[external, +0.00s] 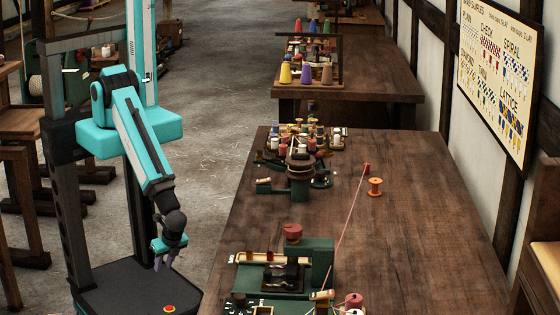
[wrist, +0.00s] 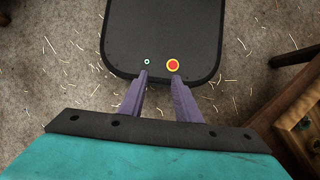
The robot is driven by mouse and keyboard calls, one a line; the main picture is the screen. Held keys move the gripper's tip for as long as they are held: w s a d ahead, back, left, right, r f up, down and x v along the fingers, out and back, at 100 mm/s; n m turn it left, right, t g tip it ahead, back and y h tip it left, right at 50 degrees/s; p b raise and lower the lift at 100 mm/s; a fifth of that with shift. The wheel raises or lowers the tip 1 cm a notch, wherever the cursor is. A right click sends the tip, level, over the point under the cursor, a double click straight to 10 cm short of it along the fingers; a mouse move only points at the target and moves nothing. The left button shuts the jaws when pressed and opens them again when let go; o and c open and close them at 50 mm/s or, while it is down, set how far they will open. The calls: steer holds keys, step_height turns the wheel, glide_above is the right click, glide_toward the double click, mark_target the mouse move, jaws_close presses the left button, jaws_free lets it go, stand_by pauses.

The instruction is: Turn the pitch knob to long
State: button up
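A green machine (external: 322,258) stands at the near end of the long wooden table (external: 400,230). A small dark knob (external: 239,299) with white marks around it sits on the machine's near left corner, close to the picture's bottom edge. It may be the pitch knob; its label and pointing direction are too small to read. My gripper (external: 166,262) hangs pointing down over my own base, left of the table and well apart from the machine. In the wrist view my gripper (wrist: 160,80) has its two purple fingers apart with nothing between them.
A red knob or spool (external: 292,232) tops the machine. An orange spool (external: 375,187) stands on the table, and a pink cord (external: 345,222) runs along it. A smaller device (external: 300,170) and several spools stand farther back. The table's right side is mostly clear.

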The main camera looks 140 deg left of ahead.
steer(key=shift+o, duration=1.4)
steer(key=w+d+r+m+g+h+p, duration=0.1)
steer(key=w+d+r+m+h+p, duration=0.1)
steer(key=w+r, duration=0.5)
step_height(320, 180, up, 4)
steer(key=shift+d+f+m+h+p, duration=0.15)
steer(key=shift+d+m+h+p, duration=0.25)
steer(key=shift+h, duration=0.7)
steer(key=w+a+r+m+h, duration=0.2)
steer(key=w+a+r+h, duration=0.1)
steer(key=w+r, duration=0.65)
steer(key=w+a+r+n+t+y+b, duration=0.2)
steer(key=w+a+r+t+b, duration=0.4)
steer(key=w+a+r, duration=1.1)
steer(key=w+a+n+t+y+b, duration=0.2)
steer(key=a+n+y, duration=0.35)
steer(key=a, duration=2.25)
steer(key=s+a+r+g, duration=0.1)
steer(key=s+a+r, duration=0.6)
steer(key=s, duration=0.4)
steer(key=shift+s+a+m, duration=0.3)
steer(key=shift+s+m, duration=0.05)
steer(key=shift+m, duration=0.1)
